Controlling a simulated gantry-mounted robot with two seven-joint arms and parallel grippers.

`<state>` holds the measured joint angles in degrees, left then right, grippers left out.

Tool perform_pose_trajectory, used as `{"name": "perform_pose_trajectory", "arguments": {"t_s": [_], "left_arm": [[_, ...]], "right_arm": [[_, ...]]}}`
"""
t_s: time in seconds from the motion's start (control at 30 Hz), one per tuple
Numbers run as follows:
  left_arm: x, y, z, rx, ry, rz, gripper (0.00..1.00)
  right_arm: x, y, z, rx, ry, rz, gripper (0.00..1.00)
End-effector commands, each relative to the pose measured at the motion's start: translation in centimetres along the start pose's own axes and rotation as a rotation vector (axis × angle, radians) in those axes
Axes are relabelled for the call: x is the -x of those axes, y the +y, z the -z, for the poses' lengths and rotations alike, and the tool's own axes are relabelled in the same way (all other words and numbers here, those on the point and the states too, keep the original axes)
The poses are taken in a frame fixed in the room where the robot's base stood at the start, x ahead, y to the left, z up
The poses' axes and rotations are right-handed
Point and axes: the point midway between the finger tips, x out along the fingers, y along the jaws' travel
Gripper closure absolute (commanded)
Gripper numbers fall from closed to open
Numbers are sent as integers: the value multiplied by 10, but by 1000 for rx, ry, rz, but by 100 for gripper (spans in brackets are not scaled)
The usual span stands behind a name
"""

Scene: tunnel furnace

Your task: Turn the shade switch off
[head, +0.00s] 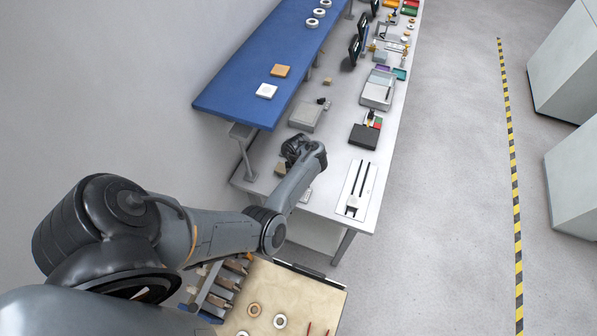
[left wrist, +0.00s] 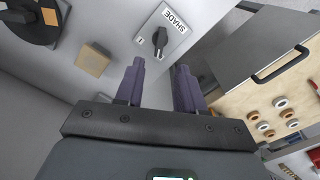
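The shade switch (left wrist: 160,38) is a black knob on a pale plate lettered SHADE, which appears upside down in the left wrist view. A small "I" mark shows beside the knob; I cannot tell surely which position it is set to. My left gripper (left wrist: 160,74) is open and empty, its two dark fingers apart, with the knob showing beyond the gap between the tips, not touched. In the head view my left arm reaches over the near end of the grey table, and its fingers are hidden. My right gripper is in neither view.
A wooden block (left wrist: 92,60) and a black round device with an orange label (left wrist: 49,16) are near the switch. A tan board with rings (head: 300,290) is below the table (head: 330,180). A white slotted panel (head: 356,190) is to the right.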

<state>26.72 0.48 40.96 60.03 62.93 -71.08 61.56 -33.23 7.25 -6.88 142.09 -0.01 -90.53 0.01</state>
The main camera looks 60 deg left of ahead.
Motion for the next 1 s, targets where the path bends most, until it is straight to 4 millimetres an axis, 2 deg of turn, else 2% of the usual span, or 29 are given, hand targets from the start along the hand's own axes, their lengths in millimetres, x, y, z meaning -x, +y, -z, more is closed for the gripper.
{"name": "perform_pose_trajectory", "arguments": {"t_s": [0.1,0.23,0.77,0.87,0.97,1.0], "left_arm": [[16,0,0,0,1,-1,62],[24,0,0,0,1,0,62],[26,0,1,0,2,1,62],[20,-3,9,0,15,6,62],[6,-10,31,1,54,18,62],[-2,-14,45,0,78,24,62]], "right_arm": [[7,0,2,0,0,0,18],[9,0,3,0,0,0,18],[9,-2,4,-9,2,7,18],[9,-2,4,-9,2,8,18],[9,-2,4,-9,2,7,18],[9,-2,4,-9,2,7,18]]}}
